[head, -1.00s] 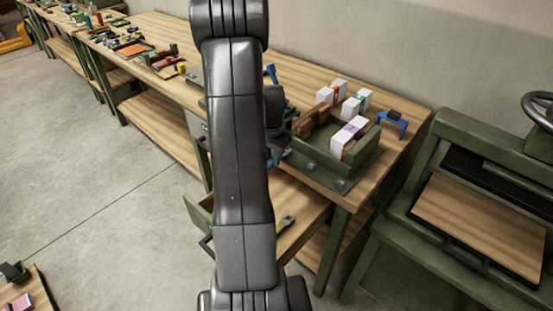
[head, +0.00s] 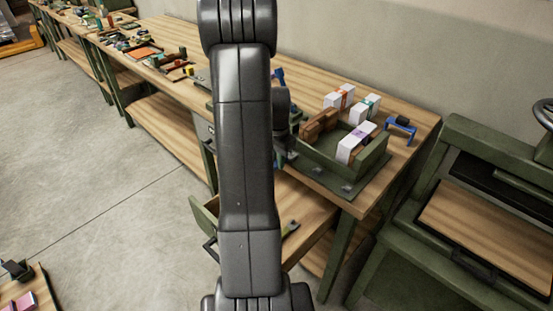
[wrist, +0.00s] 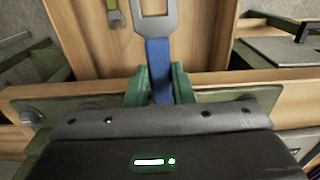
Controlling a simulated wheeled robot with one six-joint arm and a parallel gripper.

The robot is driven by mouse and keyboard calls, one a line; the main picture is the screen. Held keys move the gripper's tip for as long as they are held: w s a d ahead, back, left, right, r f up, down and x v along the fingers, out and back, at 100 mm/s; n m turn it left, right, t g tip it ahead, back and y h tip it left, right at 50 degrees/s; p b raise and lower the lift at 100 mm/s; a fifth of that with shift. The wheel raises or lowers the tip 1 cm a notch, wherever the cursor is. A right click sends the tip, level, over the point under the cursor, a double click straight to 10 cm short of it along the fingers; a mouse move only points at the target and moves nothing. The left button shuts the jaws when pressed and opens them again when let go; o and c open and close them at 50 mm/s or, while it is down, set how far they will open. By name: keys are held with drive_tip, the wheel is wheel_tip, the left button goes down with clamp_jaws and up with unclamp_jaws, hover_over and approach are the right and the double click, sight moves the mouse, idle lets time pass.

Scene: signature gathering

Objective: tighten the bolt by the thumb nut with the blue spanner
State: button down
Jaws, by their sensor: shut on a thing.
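In the wrist view, my gripper (wrist: 158,88) has its green fingers closed on the blue handle of the blue spanner (wrist: 160,62). The spanner's grey open end points up in the picture, over the wooden drawer. A dark green plate (wrist: 70,103) with round bolt heads (wrist: 32,115) lies along the bench edge, partly behind my gripper body. In the head view, my arm hides the gripper and the spanner. The green fixture plate (head: 335,182) shows small dark fasteners near its front corner. I cannot tell which is the bolt by the thumb nut.
A green-handled spanner (wrist: 115,14) lies in the open drawer (head: 302,205). A green tray (head: 372,158) with banded white stacks (head: 355,145) stands on the bench, with a blue-and-black item (head: 402,126) right of it. A green machine (head: 455,210) stands at the right.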

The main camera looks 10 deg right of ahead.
drive_tip(key=shift+r, duration=0.1)
drive_tip(key=shift+r+p, duration=1.45)
drive_tip(key=shift+r, duration=0.75)
